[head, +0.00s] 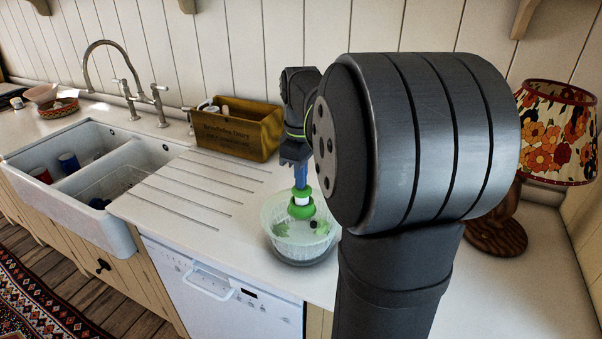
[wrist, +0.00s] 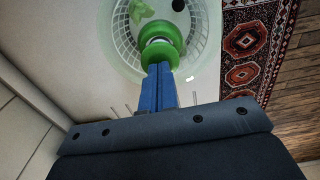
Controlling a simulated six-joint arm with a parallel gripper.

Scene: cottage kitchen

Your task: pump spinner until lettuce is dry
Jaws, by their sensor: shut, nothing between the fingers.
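The salad spinner (head: 272,222) is a clear bowl with a white basket inside, standing on the white worktop beside the drainer grooves. Its green pump knob (head: 301,209) with a white band stands in the middle. Pale green lettuce (head: 281,229) and a small dark piece show inside the bowl. In the wrist view the spinner (wrist: 205,62) is seen from above, with the green knob (wrist: 160,52) and a lettuce leaf (wrist: 141,10). My gripper (head: 301,185) points down with blue fingers shut and empty, their tips at the top of the knob; whether they press on it I cannot tell.
A wooden crate (head: 238,128) stands behind, near the wall. A double white sink (head: 75,215) with cups and a tap is at left. A flowered lamp (head: 560,135) with a wooden base stands at right. Worktop in front of the lamp is clear.

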